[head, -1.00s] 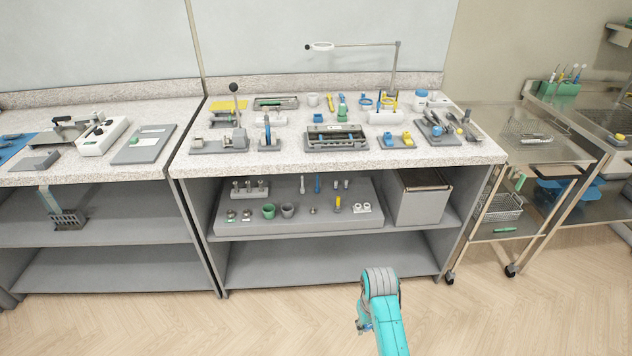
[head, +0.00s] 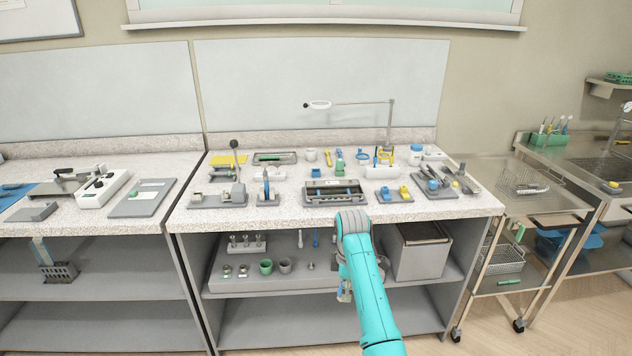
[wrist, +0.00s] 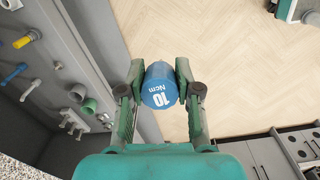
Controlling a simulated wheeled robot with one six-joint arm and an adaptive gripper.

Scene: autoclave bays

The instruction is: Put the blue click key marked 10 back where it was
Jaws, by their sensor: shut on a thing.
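The blue click key (wrist: 160,86) shows its round end marked "10 Ncm" in the wrist view. My gripper (wrist: 159,92) is shut on it, one finger on each side, and holds it in the air over the floor. In the head view my gripper (head: 345,290) hangs in front of the open shelf below the bench, mostly hidden by my arm. The key cannot be made out there.
A grey board (head: 238,284) with small pegs, cups and keys lies on the upper shelf; it is at left in the wrist view (wrist: 80,50). A grey bin (head: 420,258) stands right of it. The worktop (head: 250,217) above holds many tools. A wire-basket trolley (head: 500,262) stands at right.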

